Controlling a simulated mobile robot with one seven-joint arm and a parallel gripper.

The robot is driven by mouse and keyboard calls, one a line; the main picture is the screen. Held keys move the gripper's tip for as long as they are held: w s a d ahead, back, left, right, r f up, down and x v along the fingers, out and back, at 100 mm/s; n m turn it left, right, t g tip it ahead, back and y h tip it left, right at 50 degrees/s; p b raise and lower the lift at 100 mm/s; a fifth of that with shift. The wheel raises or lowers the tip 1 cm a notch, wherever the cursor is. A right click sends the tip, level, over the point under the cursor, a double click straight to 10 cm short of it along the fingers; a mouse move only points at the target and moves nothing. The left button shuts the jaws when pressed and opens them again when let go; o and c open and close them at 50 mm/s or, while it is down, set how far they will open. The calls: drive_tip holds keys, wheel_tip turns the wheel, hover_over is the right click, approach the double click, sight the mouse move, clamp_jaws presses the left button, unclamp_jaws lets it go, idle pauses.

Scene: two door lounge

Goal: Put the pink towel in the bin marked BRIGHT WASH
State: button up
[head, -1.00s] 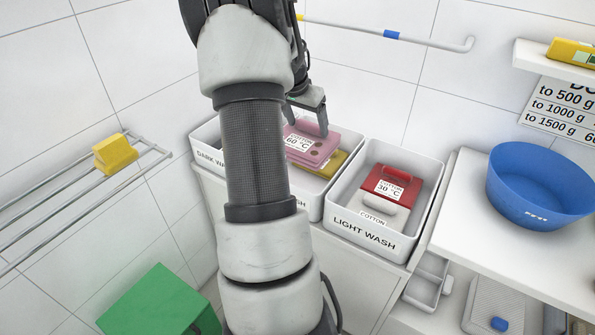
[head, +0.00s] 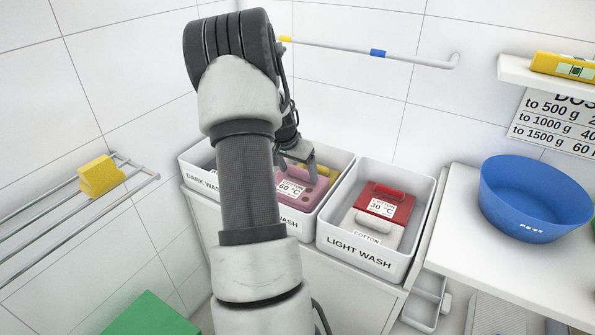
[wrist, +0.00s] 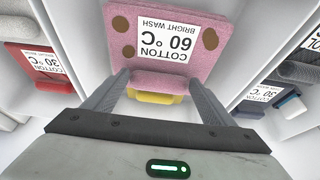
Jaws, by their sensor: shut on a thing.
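The pink towel (head: 293,194), with brown dots and a white label "COTTON 60 °C BRIGHT WASH", is inside the middle bin (head: 300,230). My arm hides most of that bin's front and its label. My gripper (head: 298,168) reaches down into the bin and is shut on the towel's raised pink grip. In the wrist view, both fingers (wrist: 160,84) press on the grip from either side, and the towel (wrist: 152,55) spreads beyond them. A yellow piece (wrist: 155,97) lies below the grip. I cannot tell whether the towel bears fully on what is under it.
The DARK WASH bin (head: 198,179) stands left. The LIGHT WASH bin (head: 358,258), right, holds a red towel (head: 385,205) and a whitish one (head: 373,228). A wall rail (head: 420,62) runs behind. A blue basin (head: 535,205) sits on the right counter; a drying rack (head: 70,215) is left.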

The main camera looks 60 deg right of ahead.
drive_tip(key=shift+f, duration=0.15)
drive_tip(key=o, duration=1.7)
drive_tip(key=shift+c, duration=0.2)
drive_tip(key=shift+r, duration=0.45)
drive_tip(key=p+v, duration=0.2)
drive_tip(key=v, duration=0.9)
drive_tip(key=shift+a+r, duration=0.15)
drive_tip(key=shift+r, duration=0.05)
